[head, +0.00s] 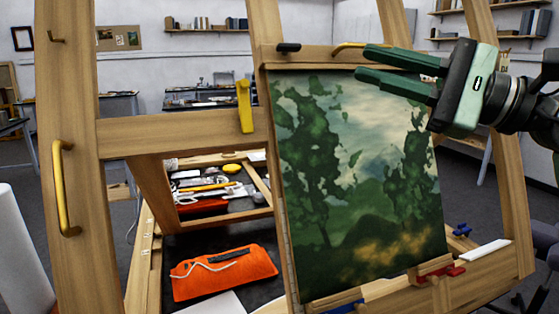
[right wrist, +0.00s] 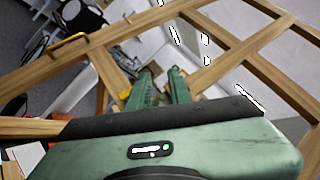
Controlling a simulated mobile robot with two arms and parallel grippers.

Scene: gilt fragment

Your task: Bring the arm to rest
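My right gripper (head: 363,63) comes in from the right in the head view, with green fingers pointing left. Its two fingers are parted with nothing between them, so it is open and empty. It is in front of the upper part of the painting (head: 345,185) and near the easel's top bar, and I cannot tell how far off. In the right wrist view the two fingers (right wrist: 160,88) also show a gap, with wooden easel beams beyond them. My left gripper is in neither view.
A wooden easel frame (head: 70,200) with yellow handles (head: 62,188) fills the near space. An orange pouch (head: 224,272) lies on a dark surface at the lower left, below a compartment of tools (head: 205,190). Desks and wall shelves (head: 205,31) stand behind.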

